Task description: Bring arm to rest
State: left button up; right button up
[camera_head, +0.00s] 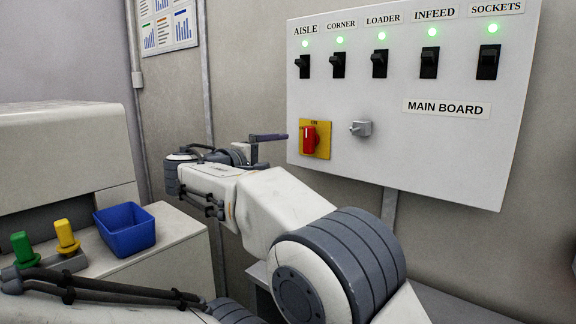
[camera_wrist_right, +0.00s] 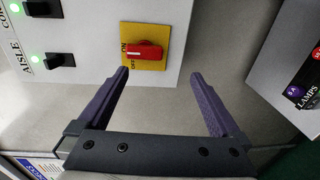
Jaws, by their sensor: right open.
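My right gripper (camera_head: 268,140) is in front of the wall, just left of the main board (camera_head: 445,150). Its purple fingers are open and empty in the right wrist view (camera_wrist_right: 160,74). The red rotary handle (camera_head: 309,139) on its yellow plate (camera_head: 325,140) is close to the right of the fingers, apart from them in the right wrist view (camera_wrist_right: 143,51). The handle stands upright in the head view. My right arm reaches up from the lower right. Part of my left arm shows at the bottom left; its gripper is out of view.
The board has several black switches (camera_head: 379,63) with lit green lamps above and a grey fitting (camera_head: 361,129). A blue bin (camera_head: 125,229) sits on the white cabinet at left, near a yellow (camera_head: 66,235) and a green (camera_head: 22,247) object. A LAMPS panel (camera_wrist_right: 290,65) shows at right in the wrist view.

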jog(key=s+d+f+m+g+y, duration=0.1)
jog(key=s+d+f+g+y, duration=0.35)
jog(key=s+f, duration=0.7)
jog(key=s+d+f+m+g+y, duration=0.1)
jog(key=s+d+f+g+y, duration=0.4)
jog(key=s, duration=1)
jog(key=s+d+f+m+g+y, duration=0.15)
jog(key=s+f+g, duration=0.25)
jog(key=s+f, duration=0.85)
notch_tip(320, 180, up, 14)
jog(key=s+p, duration=0.1)
jog(key=p, duration=1.3)
jog(key=shift+r, duration=0.2)
jog(key=shift+m+g, duration=0.25)
